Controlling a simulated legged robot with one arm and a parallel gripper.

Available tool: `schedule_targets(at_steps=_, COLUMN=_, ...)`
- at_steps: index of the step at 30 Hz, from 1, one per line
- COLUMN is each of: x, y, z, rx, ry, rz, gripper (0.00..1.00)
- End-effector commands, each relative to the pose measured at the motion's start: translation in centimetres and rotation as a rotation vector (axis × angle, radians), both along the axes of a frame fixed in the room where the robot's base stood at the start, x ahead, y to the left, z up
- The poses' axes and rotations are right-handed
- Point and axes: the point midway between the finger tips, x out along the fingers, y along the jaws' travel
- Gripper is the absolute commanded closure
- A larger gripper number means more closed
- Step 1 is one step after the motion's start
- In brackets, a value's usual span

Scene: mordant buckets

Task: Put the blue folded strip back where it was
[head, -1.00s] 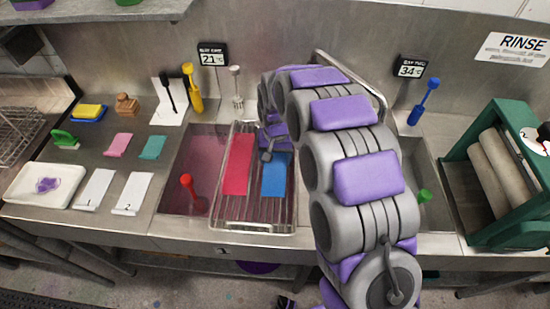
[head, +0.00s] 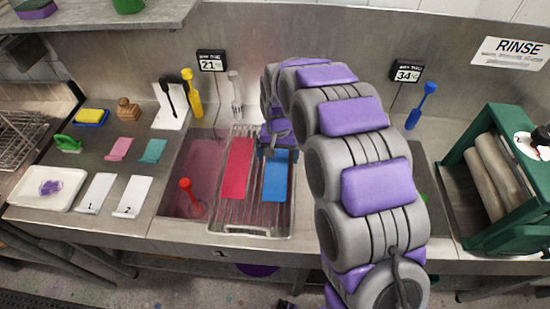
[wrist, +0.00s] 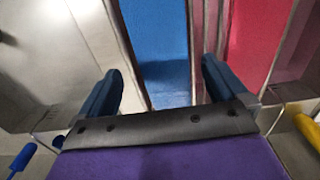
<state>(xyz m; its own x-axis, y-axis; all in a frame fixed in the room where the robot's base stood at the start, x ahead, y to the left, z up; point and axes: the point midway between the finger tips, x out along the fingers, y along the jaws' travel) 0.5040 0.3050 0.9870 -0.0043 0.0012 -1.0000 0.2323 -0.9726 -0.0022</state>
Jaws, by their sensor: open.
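The blue folded strip (head: 276,176) lies on the wire rack (head: 248,232) over the sink, to the right of a red strip (head: 238,168). In the wrist view the blue strip (wrist: 157,45) runs away from between my two dark fingers, and the red strip (wrist: 252,40) is to the right. My gripper (wrist: 162,85) is open, with a finger at either side of the blue strip's near end. In the head view my gripper (head: 277,152) is at the strip's far end, partly hidden by my arm. I cannot tell whether the fingers touch the strip.
A red-handled tool (head: 190,192) stands in the left basin. White cards (head: 131,197), a pink strip (head: 118,149), a teal strip (head: 153,151) and a white tray (head: 47,188) lie on the left counter. A green wringer (head: 505,185) stands at the right.

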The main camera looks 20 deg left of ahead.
Motion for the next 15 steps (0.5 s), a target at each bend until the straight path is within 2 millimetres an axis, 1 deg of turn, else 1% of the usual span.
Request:
schedule_targets(at_steps=1, x=0.1, y=0.1, z=1.4, rx=0.001, ry=-0.006, rz=0.000, gripper=0.01)
schedule_targets(at_steps=3, x=0.2, y=0.4, z=2.9, rx=0.001, ry=-0.009, rz=0.001, gripper=0.01)
schedule_targets(at_steps=6, x=0.2, y=0.6, z=4.9, rx=-0.002, ry=-0.007, rz=0.001, gripper=0.01)
schedule_targets(at_steps=9, x=0.2, y=0.6, z=6.5, rx=-0.002, ry=-0.006, rz=0.002, gripper=0.01)
schedule_targets(at_steps=12, x=0.1, y=0.6, z=7.5, rx=-0.005, ry=-0.002, rz=0.002, gripper=0.01)
schedule_targets(at_steps=15, x=0.1, y=0.4, z=7.9, rx=-0.004, ry=0.000, rz=0.002, gripper=0.01)
